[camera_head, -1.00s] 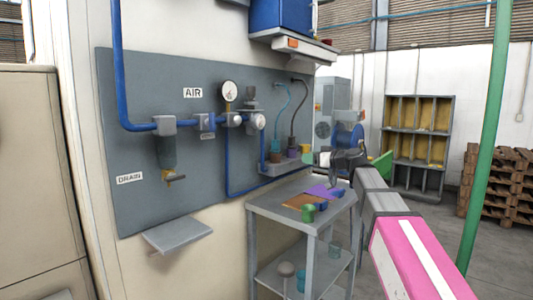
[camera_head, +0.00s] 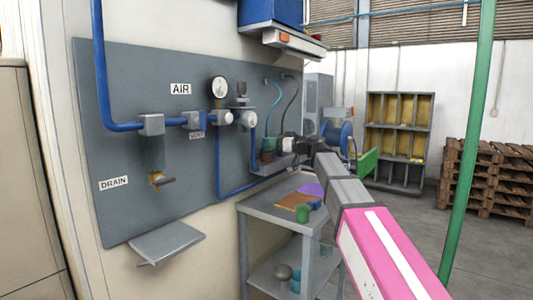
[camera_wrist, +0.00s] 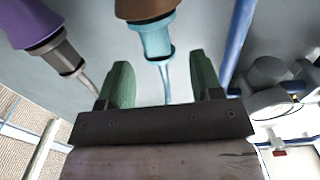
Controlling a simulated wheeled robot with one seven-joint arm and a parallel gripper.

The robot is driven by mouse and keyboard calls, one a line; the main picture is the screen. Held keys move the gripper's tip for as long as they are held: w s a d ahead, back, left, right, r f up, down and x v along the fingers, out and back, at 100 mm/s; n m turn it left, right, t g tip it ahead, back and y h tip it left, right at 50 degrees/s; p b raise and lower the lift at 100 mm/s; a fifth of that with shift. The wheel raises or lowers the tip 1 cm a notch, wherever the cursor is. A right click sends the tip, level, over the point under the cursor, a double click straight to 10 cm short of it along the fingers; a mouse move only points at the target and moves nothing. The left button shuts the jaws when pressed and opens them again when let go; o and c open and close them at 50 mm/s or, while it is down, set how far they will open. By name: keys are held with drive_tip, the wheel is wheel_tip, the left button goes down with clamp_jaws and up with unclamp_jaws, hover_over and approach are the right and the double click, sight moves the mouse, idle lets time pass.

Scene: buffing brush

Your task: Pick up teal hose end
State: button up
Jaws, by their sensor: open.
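The teal hose hangs on the grey panel in the head view, with its teal end (camera_head: 269,143) low beside the holder shelf. In the wrist view the teal hose end (camera_wrist: 158,40) sits in a brown collar (camera_wrist: 145,8), and its thin hose runs down between my fingers. My gripper (camera_wrist: 164,82) is open, with one green finger on each side of the hose and no visible contact. In the head view my gripper (camera_head: 288,148) is small and partly hidden by the arm, close to the holder shelf.
A second hose end with a purple collar (camera_wrist: 35,22) is left of the teal one in the wrist view. A blue pipe (camera_wrist: 238,45) runs close on the right. A grey cart (camera_head: 275,212) with small items stands below. A green pole (camera_head: 475,140) stands at right.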

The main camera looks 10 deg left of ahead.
drive_tip(key=x, duration=0.5)
drive_tip(key=shift+w, duration=0.1)
drive_tip(key=c, duration=0.9)
drive_tip(key=shift+o, duration=0.2)
drive_tip(key=shift+r, duration=0.1)
